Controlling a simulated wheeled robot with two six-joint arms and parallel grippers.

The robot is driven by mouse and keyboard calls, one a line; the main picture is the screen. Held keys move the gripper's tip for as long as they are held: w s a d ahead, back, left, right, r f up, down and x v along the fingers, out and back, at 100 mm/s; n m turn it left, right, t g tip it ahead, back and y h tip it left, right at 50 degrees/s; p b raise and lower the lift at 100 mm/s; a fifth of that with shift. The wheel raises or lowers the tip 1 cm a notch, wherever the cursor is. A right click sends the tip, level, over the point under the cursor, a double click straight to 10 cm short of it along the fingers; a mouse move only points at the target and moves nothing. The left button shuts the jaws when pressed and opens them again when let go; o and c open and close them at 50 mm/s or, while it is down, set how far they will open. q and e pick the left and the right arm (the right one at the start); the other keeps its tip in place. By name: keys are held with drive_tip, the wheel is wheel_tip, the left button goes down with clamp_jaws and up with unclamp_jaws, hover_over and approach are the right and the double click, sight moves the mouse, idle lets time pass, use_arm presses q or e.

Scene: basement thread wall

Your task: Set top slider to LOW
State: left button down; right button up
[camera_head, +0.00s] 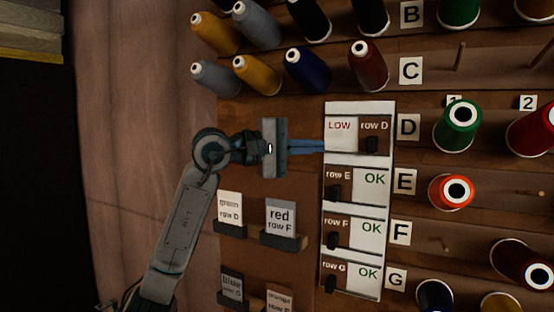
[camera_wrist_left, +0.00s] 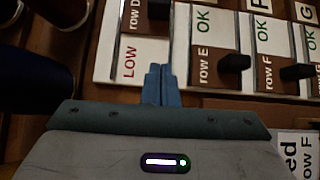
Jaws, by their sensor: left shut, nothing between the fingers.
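The white slider board (camera_head: 359,108) is on the brown wall panel. Its top slider (camera_head: 374,126), marked row D, sits at the right end of its slot, with its dark knob low on it. The red word LOW (camera_head: 340,127) shows to its left. The row E slider (camera_head: 338,176) and those below sit at the left, with OK showing. My left gripper (camera_head: 322,146) is shut and empty, its blue fingertips at the LOW field's left part. In the wrist view the fingertips (camera_wrist_left: 160,78) lie beside LOW, apart from the row D slider (camera_wrist_left: 136,16). Contact with the board cannot be told.
Thread spools, such as a green one (camera_head: 459,128) and a dark red one (camera_head: 369,66), stand out from the wall above and right. Card holders with a red row F card (camera_head: 280,216) are below the gripper.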

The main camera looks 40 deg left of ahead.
use_arm(q)
drive_tip(key=d+b+v, duration=0.1)
drive_tip(key=b+v, duration=0.2)
drive_tip(key=v, duration=0.3)
drive_tip(key=shift+s+r, duration=0.3)
drive_tip(key=shift+s, duration=0.25)
use_arm(e)
wheel_tip(320, 180, down, 4)
drive_tip(key=shift+s+f, duration=0.1)
drive_tip(key=shift+d, duration=0.2)
